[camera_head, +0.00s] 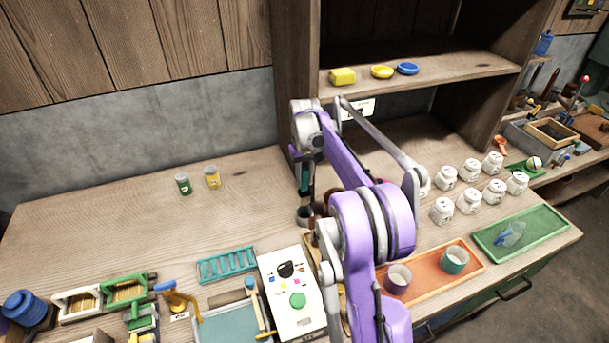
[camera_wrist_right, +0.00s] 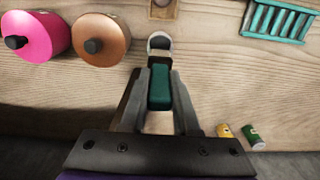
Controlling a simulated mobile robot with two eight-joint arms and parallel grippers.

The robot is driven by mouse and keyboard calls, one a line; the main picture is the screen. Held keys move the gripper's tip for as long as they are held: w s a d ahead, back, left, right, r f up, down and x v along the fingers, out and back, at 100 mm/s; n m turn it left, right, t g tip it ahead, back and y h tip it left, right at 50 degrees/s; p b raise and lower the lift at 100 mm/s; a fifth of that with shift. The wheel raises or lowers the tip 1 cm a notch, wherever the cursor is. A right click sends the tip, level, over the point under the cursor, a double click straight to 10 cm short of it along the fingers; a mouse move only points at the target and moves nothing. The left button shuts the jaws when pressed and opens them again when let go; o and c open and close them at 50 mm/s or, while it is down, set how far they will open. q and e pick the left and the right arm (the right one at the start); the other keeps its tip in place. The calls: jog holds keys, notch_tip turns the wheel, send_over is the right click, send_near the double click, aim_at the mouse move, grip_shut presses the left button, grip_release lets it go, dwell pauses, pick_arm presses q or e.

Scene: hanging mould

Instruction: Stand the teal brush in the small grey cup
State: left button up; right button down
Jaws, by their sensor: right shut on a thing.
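The teal brush (camera_head: 305,178) is upright in my right gripper (camera_head: 307,190), partly hidden by my purple arm in the head view. In the right wrist view, the fingers of my right gripper (camera_wrist_right: 159,80) are shut on the brush (camera_wrist_right: 160,93) from both sides. The small grey cup (camera_head: 304,215) stands on the bench just below the gripper. In the wrist view the round rim of the cup (camera_wrist_right: 159,40) shows just past the fingertips, in line with the brush. I cannot tell whether the brush's lower end is inside the cup. My left gripper is not in view.
A pink pot (camera_wrist_right: 40,38) and a copper one (camera_wrist_right: 101,42) with black knobs stand beside the cup. A teal rack (camera_head: 227,264) and a white control box (camera_head: 293,294) lie nearer.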

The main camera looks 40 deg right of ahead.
aim_at(305, 169)
jog(key=shift+f+b, duration=1.4)
jog(key=shift+f, duration=2.2)
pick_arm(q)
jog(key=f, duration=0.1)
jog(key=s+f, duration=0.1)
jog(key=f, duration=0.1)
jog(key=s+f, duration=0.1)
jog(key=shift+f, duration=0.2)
pick_arm(e)
jog(key=c, duration=0.6)
grip_release()
jog(key=shift+r, duration=0.1)
notch_tip(305, 169, up, 11)
jog(key=shift+f+p, duration=0.15)
jog(key=shift+p, duration=0.2)
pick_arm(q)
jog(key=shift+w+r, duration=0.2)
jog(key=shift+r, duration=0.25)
